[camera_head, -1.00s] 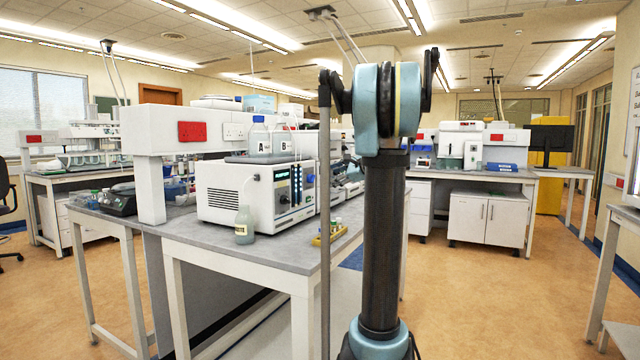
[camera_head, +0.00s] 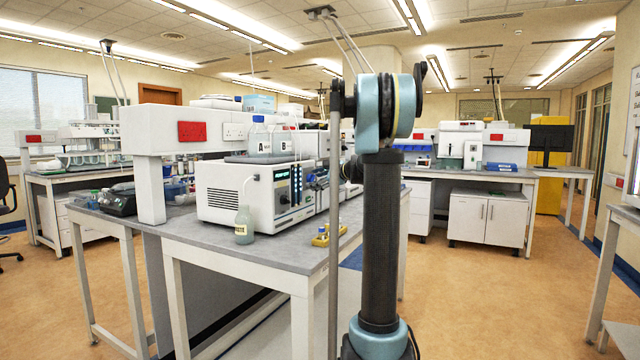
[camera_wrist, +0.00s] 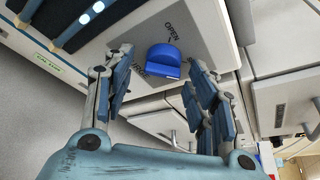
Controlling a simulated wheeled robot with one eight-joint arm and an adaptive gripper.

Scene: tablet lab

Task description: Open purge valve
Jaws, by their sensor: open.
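The purge valve shows in the wrist view as a blue knob (camera_wrist: 164,62) on a pale instrument panel (camera_wrist: 205,32). The word OPEN is printed beside the knob. Another label is partly hidden by my left finger. My gripper (camera_wrist: 158,62) is open, with one finger on each side of the knob in the picture. I see no finger clearly touching it, and cannot tell the depth gap. In the head view the white instrument (camera_head: 232,190) stands on the bench, and my arm hides part of the area to its right.
Bottles A (camera_head: 258,142) and B (camera_head: 284,142) stand on top of the instrument. A waste bottle (camera_head: 244,226) stands in front of it. A small yellow rack (camera_head: 322,239) is near the bench edge.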

